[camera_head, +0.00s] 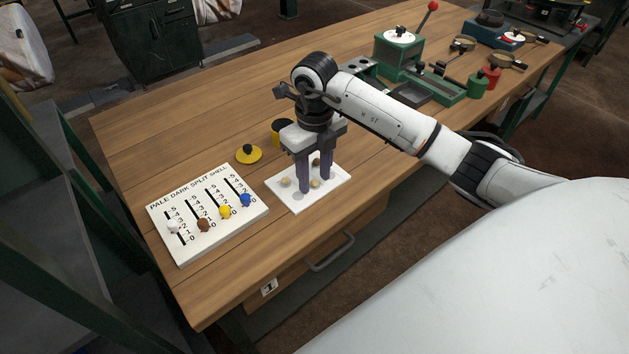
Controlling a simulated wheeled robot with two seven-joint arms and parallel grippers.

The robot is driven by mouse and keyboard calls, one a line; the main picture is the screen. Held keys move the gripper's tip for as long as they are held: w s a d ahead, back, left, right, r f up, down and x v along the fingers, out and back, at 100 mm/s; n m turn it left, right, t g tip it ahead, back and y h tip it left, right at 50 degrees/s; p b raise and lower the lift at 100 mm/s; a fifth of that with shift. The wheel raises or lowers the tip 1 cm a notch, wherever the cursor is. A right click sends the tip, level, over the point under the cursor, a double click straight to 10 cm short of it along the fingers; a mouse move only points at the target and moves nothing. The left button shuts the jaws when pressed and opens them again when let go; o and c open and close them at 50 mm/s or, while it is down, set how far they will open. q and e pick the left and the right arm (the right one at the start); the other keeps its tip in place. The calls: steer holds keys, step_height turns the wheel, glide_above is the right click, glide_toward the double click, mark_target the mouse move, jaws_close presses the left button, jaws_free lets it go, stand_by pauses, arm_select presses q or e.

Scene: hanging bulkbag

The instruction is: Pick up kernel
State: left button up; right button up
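Small kernels lie on a white sheet or tray (285,203) on the wooden bench. One pale tan kernel (285,182) is left of my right gripper. Another tan kernel (315,184) shows between its fingers, and a darker brown kernel (316,162) shows farther back, partly hidden. My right gripper (314,187) points straight down over the white tray with its two dark fingers apart. Nothing is seen clamped in it. I cannot tell whether the fingertips touch the tray. My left gripper is not in view.
A white counting board (208,240) with coloured sliders lies left of the tray. A green machine (398,48), a green weight (477,86) and magnifiers stand at the right.

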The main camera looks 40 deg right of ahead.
mark_target(315, 180)
jaws_close()
steer(key=shift+r, duration=0.1)
stand_by(0.4)
step_height(315, 180, up, 10)
stand_by(0.4)
